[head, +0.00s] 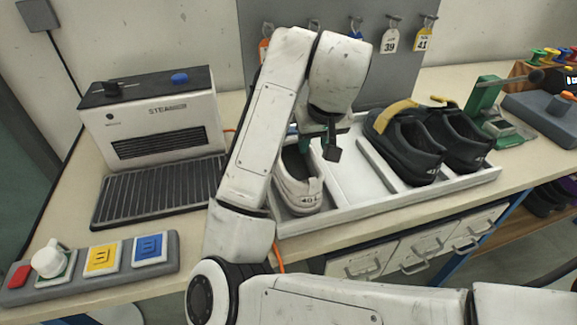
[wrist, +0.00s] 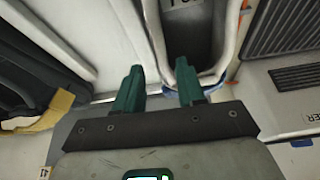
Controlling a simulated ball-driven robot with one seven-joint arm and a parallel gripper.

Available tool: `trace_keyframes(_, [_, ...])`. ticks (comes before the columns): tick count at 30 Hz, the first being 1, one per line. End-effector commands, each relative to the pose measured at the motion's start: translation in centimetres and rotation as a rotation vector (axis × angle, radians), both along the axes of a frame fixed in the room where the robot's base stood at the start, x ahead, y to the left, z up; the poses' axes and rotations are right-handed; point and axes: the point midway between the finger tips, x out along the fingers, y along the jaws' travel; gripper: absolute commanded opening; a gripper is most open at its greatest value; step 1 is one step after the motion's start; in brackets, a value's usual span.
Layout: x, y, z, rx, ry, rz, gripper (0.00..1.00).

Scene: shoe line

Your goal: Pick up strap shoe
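A white shoe (head: 300,195) marked 40 sits in the tray's left part, partly hidden by my arm. My gripper (head: 322,148) is over the tray beside the white shoe. In the wrist view its green fingers (wrist: 159,90) are apart, with the white shoe's rim (wrist: 154,50) between them. I cannot tell if they touch it.
A steamer (head: 155,125) with a ribbed plate stands left of the tray. A button panel (head: 92,268) lies at the front left. Numbered tags (head: 390,40) hang on the grey board behind. A green clamp-like tool (head: 490,105) stands at the right.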

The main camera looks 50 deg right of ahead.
Motion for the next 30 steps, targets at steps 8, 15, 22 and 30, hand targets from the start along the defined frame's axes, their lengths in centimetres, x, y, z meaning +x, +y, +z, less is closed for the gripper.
trace_keyframes(8, [0.7,-0.5,-2.3,0.000,0.002,0.003,0.39])
trace_keyframes(15, [1.7,-1.3,-5.2,0.000,0.000,0.000,0.39])
trace_keyframes(22, [1.9,-1.4,-5.7,-0.001,-0.001,0.000,0.39])
trace_keyframes(30, [1.9,-1.4,-5.7,-0.001,-0.001,0.000,0.22])
